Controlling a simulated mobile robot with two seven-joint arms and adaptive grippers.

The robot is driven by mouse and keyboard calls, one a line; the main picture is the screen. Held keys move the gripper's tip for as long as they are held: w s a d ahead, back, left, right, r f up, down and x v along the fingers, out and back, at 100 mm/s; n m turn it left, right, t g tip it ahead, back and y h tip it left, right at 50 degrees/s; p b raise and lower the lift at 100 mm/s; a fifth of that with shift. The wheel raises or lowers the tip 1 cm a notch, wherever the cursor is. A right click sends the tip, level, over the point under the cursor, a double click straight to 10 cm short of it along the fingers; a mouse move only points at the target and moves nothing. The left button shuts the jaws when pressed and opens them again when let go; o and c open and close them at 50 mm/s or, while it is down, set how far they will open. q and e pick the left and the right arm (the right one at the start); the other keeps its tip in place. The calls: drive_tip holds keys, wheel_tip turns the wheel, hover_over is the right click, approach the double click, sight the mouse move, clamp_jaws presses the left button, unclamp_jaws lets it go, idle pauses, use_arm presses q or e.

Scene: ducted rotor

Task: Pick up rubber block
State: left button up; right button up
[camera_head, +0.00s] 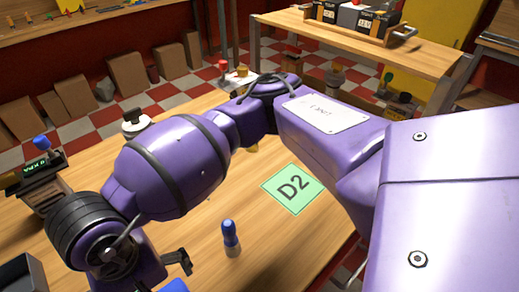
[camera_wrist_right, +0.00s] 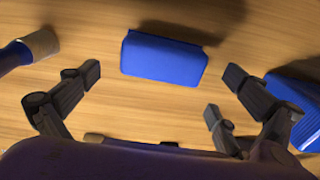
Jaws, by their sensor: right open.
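A blue block with rounded edges, which looks like the rubber block (camera_wrist_right: 163,60), lies on the wooden table in the right wrist view. It sits ahead of my right gripper (camera_wrist_right: 162,82), between its spread fingers. The gripper is open and empty; whether a fingertip touches the block cannot be told. In the head view one dark finger of my right gripper (camera_head: 178,262) shows low beside my purple arm. A blue patch (camera_head: 173,286) shows at the bottom edge there, mostly cut off. My left gripper is not in view.
A blue-topped bottle-like piece (camera_head: 231,240) stands nearby and shows at the left of the wrist view (camera_wrist_right: 28,50). Another blue object (camera_wrist_right: 298,95) lies close to the right fingers. A device with a display (camera_head: 42,178) stands left.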

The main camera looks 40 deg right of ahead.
drive_tip(key=f, duration=0.1)
drive_tip(key=s+f, duration=0.1)
drive_tip(key=f, duration=0.1)
drive_tip(key=shift+a+f, duration=0.15)
drive_tip(key=shift+f, duration=0.15)
drive_tip(key=shift+w+f, duration=0.1)
drive_tip(key=shift+f, duration=0.1)
drive_tip(key=shift+r, duration=0.1)
drive_tip(key=c, duration=1.1)
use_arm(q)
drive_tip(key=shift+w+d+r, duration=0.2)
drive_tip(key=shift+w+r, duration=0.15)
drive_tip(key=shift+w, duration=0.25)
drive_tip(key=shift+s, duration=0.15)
use_arm(e)
drive_tip(key=shift+w+r, duration=0.1)
drive_tip(key=shift+r, duration=0.05)
